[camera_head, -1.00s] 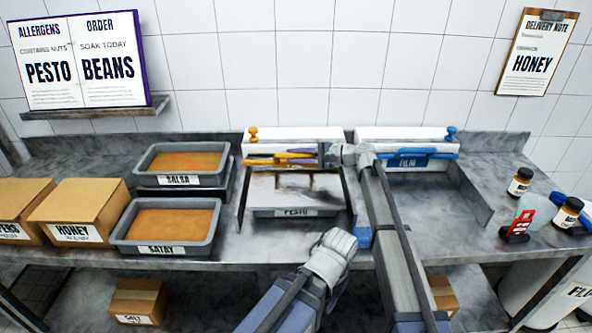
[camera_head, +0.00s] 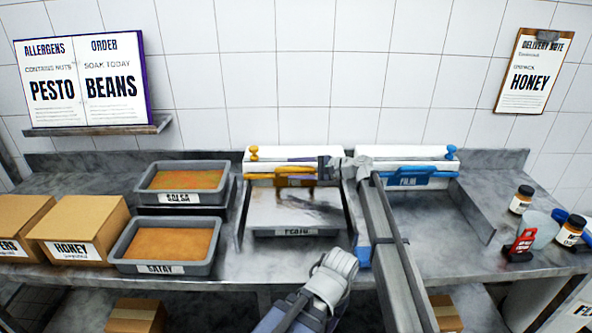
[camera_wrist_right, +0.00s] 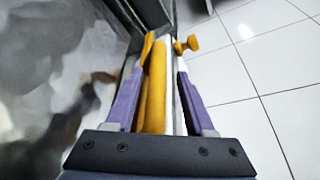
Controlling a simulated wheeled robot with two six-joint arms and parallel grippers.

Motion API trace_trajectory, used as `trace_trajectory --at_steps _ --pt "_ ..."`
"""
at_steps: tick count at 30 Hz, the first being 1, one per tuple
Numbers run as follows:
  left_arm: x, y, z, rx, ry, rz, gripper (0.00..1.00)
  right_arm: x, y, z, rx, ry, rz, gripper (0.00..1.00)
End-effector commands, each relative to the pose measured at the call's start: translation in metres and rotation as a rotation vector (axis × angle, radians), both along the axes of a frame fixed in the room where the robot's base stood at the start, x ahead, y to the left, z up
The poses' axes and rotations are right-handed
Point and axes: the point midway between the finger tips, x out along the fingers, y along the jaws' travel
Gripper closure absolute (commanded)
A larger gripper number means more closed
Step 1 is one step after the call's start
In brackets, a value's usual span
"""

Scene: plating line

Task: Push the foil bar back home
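The foil bar (camera_head: 287,177) is the yellow-orange bar with a hanging tab on the front of the left white dispenser (camera_head: 304,154). It also shows in the right wrist view (camera_wrist_right: 153,95). My right gripper (camera_head: 297,162) reaches in from the right, over the bar. In the wrist view its purple fingers (camera_wrist_right: 166,62) stand wide apart, with the bar and a strip of white between them. The bar lies nearer the left finger; I cannot tell whether they touch. A grey joint (camera_head: 334,272) of my own arm shows low in the head view, without any left fingers.
A second dispenser with a blue film bar (camera_head: 405,178) stands to the right. A tray labelled PESTO (camera_head: 297,231) lies before the foil dispenser. The salsa (camera_head: 181,197) and satay (camera_head: 160,268) pans stand left. Jars (camera_head: 521,199) stand far right.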

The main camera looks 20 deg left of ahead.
Motion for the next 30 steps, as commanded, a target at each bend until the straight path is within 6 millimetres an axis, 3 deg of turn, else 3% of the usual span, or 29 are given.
trace_trajectory --at_steps 11,24,30 --pt "0.0 0.0 0.002 0.0 0.0 0.0 0.5 -0.002 -0.006 0.002 -0.001 0.0 0.002 0.45" --pt "0.0 0.0 0.016 0.0 0.0 0.0 0.5 -0.004 -0.066 0.016 0.0 0.001 0.0 0.45" --pt "0.0 0.0 0.017 0.0 0.0 0.0 0.5 -0.005 -0.077 0.017 0.0 0.0 0.001 0.45"
